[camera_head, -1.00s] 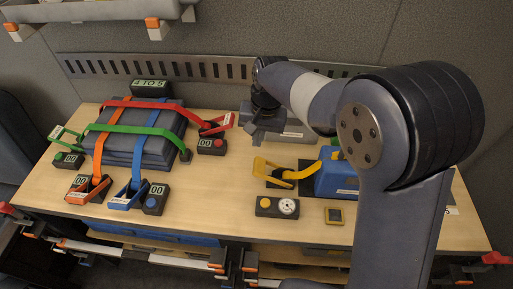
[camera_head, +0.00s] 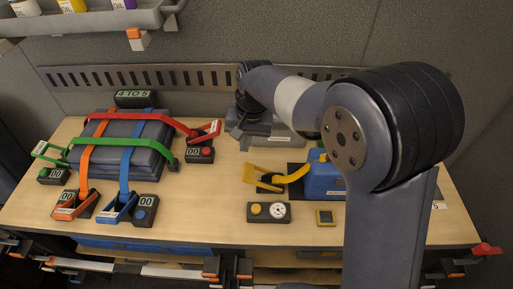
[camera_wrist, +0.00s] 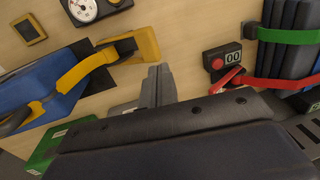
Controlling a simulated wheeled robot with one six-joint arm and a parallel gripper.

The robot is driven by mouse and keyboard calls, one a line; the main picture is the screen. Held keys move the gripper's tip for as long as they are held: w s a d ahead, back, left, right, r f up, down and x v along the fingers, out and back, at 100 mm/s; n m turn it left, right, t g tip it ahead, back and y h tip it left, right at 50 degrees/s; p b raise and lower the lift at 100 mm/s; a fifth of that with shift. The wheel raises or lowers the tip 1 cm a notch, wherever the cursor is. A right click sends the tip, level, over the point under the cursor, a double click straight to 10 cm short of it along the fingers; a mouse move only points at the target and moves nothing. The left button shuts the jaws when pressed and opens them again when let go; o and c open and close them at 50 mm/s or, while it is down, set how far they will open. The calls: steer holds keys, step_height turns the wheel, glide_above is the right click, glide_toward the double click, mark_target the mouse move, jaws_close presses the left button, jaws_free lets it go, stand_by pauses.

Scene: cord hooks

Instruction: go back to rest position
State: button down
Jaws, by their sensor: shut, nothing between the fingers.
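My gripper (camera_head: 238,141) is shut and empty. It hangs above the back middle of the table, in front of a grey box (camera_head: 282,134). In the wrist view its closed fingers (camera_wrist: 158,86) point at bare table between the yellow strap handle (camera_wrist: 135,46) and the red-strap buckle (camera_wrist: 229,78). The fingers look clear of both. My arm hides the right part of the table in the head view.
At left, a dark padded case (camera_head: 118,161) is crossed by red, green, orange and blue straps with buckles and counters. At right are a blue box (camera_head: 325,178) with a yellow strap and a gauge box (camera_head: 269,212). A grey shelf (camera_head: 95,21) hangs above left.

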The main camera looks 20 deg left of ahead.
step_height(320, 180, down, 7)
steer(key=shift+f, duration=0.2)
steer(key=shift+w+d+g+y+b, duration=0.1)
steer(key=shift+d+g+y+b, duration=0.3)
steer(key=shift+d+y+b, duration=0.3)
steer(key=w+d+r+y+b, duration=0.2)
steer(key=d+r+b, duration=0.1)
steer(key=d+r, duration=0.3)
step_height(320, 180, up, 2)
steer(key=shift+r, duration=0.1)
